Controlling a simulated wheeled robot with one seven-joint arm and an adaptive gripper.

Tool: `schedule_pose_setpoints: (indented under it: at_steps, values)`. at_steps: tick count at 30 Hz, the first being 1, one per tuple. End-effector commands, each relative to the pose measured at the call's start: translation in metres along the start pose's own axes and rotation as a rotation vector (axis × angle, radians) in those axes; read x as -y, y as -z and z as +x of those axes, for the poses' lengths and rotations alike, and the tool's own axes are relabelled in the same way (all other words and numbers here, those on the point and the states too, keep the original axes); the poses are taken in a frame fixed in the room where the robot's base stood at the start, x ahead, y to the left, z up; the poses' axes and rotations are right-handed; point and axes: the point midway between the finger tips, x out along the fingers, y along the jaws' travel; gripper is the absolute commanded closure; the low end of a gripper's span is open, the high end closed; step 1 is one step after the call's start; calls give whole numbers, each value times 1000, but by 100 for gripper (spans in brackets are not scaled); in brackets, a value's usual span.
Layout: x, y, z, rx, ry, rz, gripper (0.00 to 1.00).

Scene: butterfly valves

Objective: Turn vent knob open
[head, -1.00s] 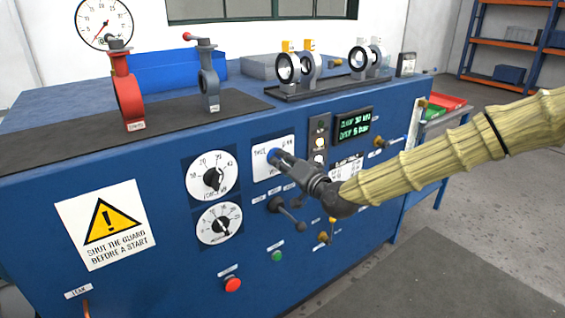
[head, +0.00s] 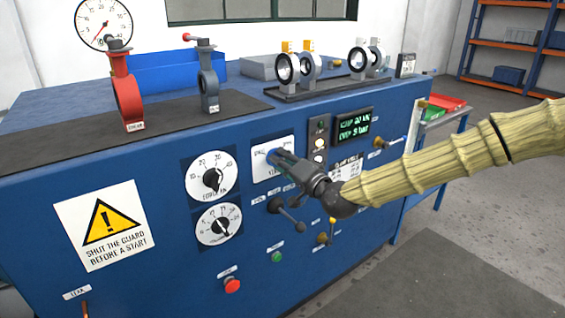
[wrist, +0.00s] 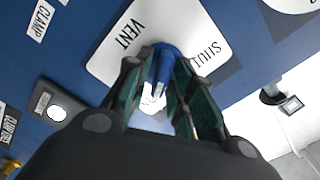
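The vent knob (wrist: 164,68) is blue and stands out from a white plate (wrist: 112,48) marked VENT and SHUT in the wrist view. In the head view the plate (head: 266,168) is on the blue front panel, and only a little blue of the knob shows at my fingertips. My gripper (head: 285,160) reaches the plate from the right. In the wrist view its green-padded fingers (wrist: 163,82) lie on both sides of the knob and close in on it at the tips. The fingers hide part of the plate and its other lettering.
Two dials (head: 212,176) sit left of the plate. A black lever (head: 288,213) sticks out just below my gripper. A red button (head: 232,285) and a green button (head: 277,257) are lower. A lit display (head: 354,126) is to the right. The floor at right is open.

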Motion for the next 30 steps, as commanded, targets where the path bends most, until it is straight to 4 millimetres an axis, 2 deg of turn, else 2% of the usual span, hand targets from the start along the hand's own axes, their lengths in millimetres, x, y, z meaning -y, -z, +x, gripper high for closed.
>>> schedule_pose_setpoints:
  at_steps: [10, 14, 30]
  values:
    - [0, -2, -1, 4, 0, -1, 67]
    - [0, -2, -9, 4, 0, -1, 67]
    - [0, 0, -98, 2, 0, 0, 67]
